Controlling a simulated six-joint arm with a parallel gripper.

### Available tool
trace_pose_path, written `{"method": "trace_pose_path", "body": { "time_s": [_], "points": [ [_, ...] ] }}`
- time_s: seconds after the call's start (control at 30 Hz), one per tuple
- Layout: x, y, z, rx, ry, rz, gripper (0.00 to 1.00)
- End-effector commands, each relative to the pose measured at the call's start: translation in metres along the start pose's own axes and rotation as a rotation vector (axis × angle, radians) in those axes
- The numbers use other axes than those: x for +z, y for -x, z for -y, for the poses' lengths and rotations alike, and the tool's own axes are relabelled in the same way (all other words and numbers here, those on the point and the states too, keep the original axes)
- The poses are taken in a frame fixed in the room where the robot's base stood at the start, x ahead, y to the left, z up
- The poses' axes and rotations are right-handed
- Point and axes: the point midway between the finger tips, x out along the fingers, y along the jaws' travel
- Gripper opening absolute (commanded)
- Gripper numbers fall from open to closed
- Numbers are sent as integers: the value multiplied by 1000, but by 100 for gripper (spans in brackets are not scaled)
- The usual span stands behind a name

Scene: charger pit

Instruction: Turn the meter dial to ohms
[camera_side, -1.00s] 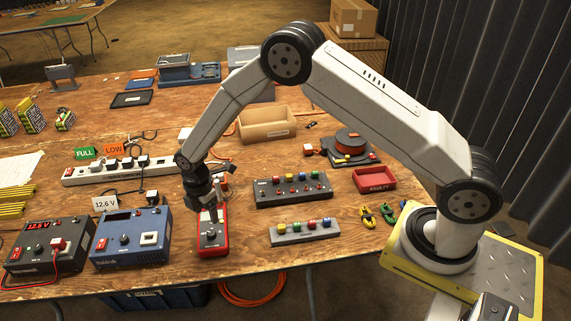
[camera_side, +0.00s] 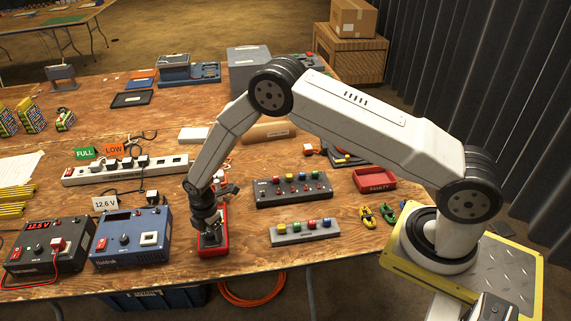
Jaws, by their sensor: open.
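The red meter (camera_side: 222,247) lies flat on the wooden bench, near its front edge, right of the blue charger box. My gripper (camera_side: 209,238) points down over the meter's lower half, low at its face. It is open. The gripper and my wrist cover the dial and most of the meter's upper part, so the dial's setting cannot be read. Whether the fingers touch the dial cannot be told.
The blue box (camera_side: 130,240) stands close on the left, with a black box (camera_side: 45,245) showing red digits beyond it. A grey strip with coloured buttons (camera_side: 303,233) and a dark panel (camera_side: 290,190) lie to the right. A power strip (camera_side: 110,172) is behind.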

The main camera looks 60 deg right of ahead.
Motion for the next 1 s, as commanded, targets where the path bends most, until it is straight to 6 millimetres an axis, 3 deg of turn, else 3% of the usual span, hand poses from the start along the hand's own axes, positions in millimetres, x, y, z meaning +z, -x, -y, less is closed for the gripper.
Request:
{"method": "trace_pose_path", "body": {
  "time_s": [0.3,0.37,0.53,0.57,1.0],
  "points": [
    [0,-2,0,1,0,0,74],
    [0,-2,0,1,0,0,58],
    [0,-2,0,1,0,0,4],
    [0,-2,0,1,0,0,0],
    [0,-1,0,1,-50,0,0]
  ]
}}
